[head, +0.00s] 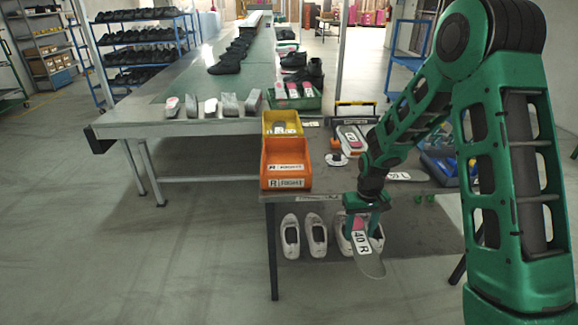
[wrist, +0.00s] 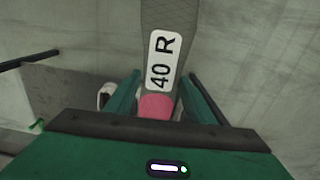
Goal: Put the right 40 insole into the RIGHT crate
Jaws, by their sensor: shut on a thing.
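My gripper (head: 364,205) is shut on a grey insole (head: 371,264) labelled "40 R", near its pink end. It holds the insole in the air in front of the table's front edge, with the far end hanging down. In the wrist view the insole (wrist: 170,22) stands between the two fingers of my gripper (wrist: 158,100), and its label reads "40 R". The orange RIGHT crate (head: 287,184) stands at the table's front left corner, left of my gripper and apart from it.
A yellow crate (head: 282,122) stands right behind the orange one. A green crate (head: 293,97) with insoles is farther back. More insoles (head: 352,139) lie on the table (head: 325,178). White shoes (head: 290,236) sit below it. The floor at front left is clear.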

